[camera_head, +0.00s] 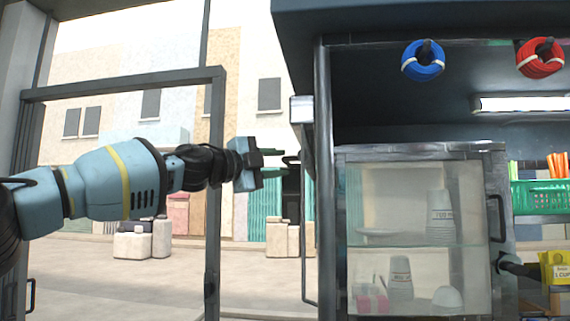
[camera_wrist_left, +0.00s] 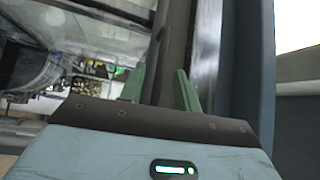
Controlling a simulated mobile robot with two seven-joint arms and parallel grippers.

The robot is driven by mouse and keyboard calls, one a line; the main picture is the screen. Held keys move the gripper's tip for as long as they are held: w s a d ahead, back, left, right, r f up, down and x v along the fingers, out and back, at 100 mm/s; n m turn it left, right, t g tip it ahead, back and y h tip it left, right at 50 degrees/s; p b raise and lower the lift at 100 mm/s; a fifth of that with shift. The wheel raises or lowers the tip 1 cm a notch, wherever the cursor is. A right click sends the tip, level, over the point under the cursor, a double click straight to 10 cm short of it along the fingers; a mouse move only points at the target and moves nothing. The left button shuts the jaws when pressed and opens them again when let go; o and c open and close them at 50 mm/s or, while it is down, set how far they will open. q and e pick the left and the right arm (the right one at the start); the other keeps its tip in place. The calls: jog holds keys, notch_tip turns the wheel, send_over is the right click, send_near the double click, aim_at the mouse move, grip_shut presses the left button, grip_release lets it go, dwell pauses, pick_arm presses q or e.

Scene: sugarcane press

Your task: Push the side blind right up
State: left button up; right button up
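The side blind is hard to make out. A light grey housing (camera_head: 302,110) on the left edge of the stall, with a thin dark frame (camera_head: 306,240) below it, may be part of it. My left gripper (camera_head: 290,165) is level with the top of the glass cabinet, close to the stall's left corner post (camera_head: 324,190), its fingers pointing right. In the left wrist view its green fingers (camera_wrist_left: 160,88) stand apart with nothing clearly held. A dark post (camera_wrist_left: 175,45) shows beyond them; contact cannot be told. My right gripper is out of view.
A glass cabinet (camera_head: 415,240) with cups stands inside the stall. Blue (camera_head: 423,61) and red (camera_head: 541,59) coils hang above; a green basket (camera_head: 541,196) is at right. A dark upright frame (camera_head: 215,180) stands behind my left arm. Open pavement lies left of the stall.

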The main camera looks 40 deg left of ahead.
pick_arm(q)
jog(key=shift+v, duration=2.2)
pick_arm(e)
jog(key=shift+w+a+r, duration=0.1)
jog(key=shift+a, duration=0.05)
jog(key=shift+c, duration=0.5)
